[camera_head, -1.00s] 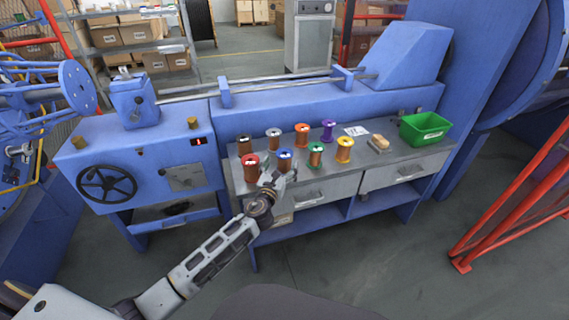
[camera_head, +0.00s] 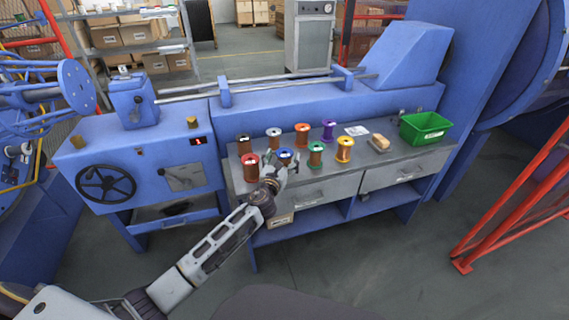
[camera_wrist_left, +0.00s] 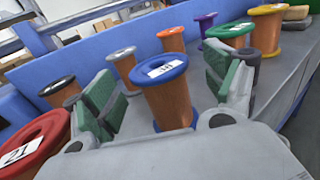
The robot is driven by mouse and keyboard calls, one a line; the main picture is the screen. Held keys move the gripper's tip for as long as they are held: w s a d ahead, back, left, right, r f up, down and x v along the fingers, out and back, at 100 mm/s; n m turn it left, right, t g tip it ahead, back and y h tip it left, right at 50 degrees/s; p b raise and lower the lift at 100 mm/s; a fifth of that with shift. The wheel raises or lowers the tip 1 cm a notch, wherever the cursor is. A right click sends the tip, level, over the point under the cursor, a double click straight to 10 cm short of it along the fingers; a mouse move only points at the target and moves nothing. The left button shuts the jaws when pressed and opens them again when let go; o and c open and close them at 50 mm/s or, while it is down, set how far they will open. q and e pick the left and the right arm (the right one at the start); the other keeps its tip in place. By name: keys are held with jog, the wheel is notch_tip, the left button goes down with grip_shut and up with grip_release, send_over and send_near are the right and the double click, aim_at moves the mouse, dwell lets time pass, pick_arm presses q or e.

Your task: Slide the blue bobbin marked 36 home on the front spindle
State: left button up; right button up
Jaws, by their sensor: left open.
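The blue-rimmed bobbin (camera_head: 286,154) with copper-coloured wire stands upright in the front row on the grey bench. In the left wrist view the blue bobbin (camera_wrist_left: 168,97) is in the middle, with a white label on its top whose number I cannot read clearly. My left gripper (camera_head: 277,174) is open at the bench's front edge, close to this bobbin and partly covering it. In the left wrist view its green-padded fingers stand on either side of the bobbin, with gaps showing. I cannot make out which part is the front spindle. My right gripper is not in view.
A red bobbin (camera_head: 249,167) stands just left, a green one (camera_head: 315,154) and a yellow one (camera_head: 344,150) to the right. Several more stand behind. A green bin (camera_head: 424,128) is at the bench's right end. The blue machine with a handwheel (camera_head: 106,184) stands left.

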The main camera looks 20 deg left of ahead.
pick_arm(q)
jog(key=shift+w, duration=1.05)
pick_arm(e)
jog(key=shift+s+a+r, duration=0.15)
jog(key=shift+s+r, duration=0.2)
pick_arm(q)
jog(key=shift+c, duration=0.3)
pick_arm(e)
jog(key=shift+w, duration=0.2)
pick_arm(q)
jog(key=c, duration=1.4)
jog(key=shift+c, duration=0.4)
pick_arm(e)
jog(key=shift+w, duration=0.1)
pick_arm(q)
jog(key=shift+r, duration=0.1)
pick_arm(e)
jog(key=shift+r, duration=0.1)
pick_arm(q)
jog(key=shift+r, duration=0.15)
